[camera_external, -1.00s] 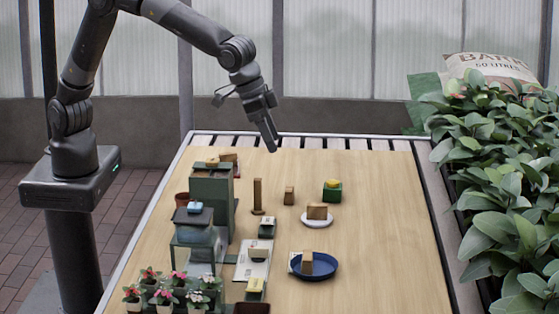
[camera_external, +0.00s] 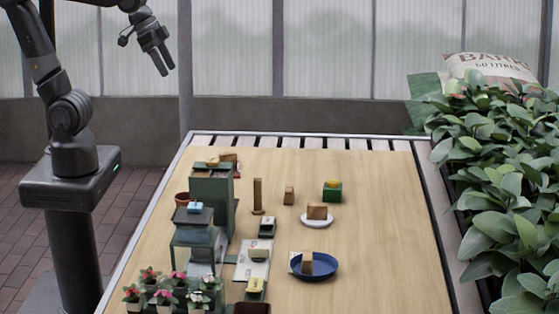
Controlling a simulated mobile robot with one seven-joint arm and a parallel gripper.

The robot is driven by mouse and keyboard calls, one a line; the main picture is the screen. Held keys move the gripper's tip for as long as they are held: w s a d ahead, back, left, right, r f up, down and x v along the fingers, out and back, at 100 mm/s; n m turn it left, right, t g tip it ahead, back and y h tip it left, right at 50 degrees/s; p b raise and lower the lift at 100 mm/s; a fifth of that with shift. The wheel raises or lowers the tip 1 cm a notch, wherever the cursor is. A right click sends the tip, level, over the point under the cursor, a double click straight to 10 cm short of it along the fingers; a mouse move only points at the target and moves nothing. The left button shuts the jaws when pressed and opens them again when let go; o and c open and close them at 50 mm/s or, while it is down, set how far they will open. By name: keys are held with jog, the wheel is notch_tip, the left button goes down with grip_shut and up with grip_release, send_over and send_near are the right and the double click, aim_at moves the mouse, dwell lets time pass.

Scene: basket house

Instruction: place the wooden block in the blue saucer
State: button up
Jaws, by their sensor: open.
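The blue saucer (camera_external: 327,271) is a round dark-blue dish on the right-middle of the table. A small brown wooden block (camera_external: 307,264) stands in it, with a pale flat piece (camera_external: 295,262) beside the block's left side. Another wooden block (camera_external: 317,211) sits on a white saucer (camera_external: 317,222) farther back. A smaller brown block (camera_external: 289,196) stands on the bare table, left of the white saucer. My gripper (camera_external: 165,72) is open and empty, raised well above and left of the table's far end, apart from everything.
A tall thin wooden post (camera_external: 258,196) stands near a dark green cabinet (camera_external: 212,201). A green box with a yellow top (camera_external: 332,191), a glass-sided case (camera_external: 194,245) and potted flowers (camera_external: 170,290) are on the table. The table's right side is clear; leafy plants (camera_external: 500,190) border it.

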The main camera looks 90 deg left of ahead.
jog(key=s+a+f, duration=0.1)
jog(key=s+f, duration=0.1)
jog(key=s, duration=0.4)
jog(key=shift+s+a+f, duration=0.25)
jog(key=shift+s+a, duration=0.1)
jog(key=shift+a, duration=0.05)
jog(key=shift+o, duration=0.2)
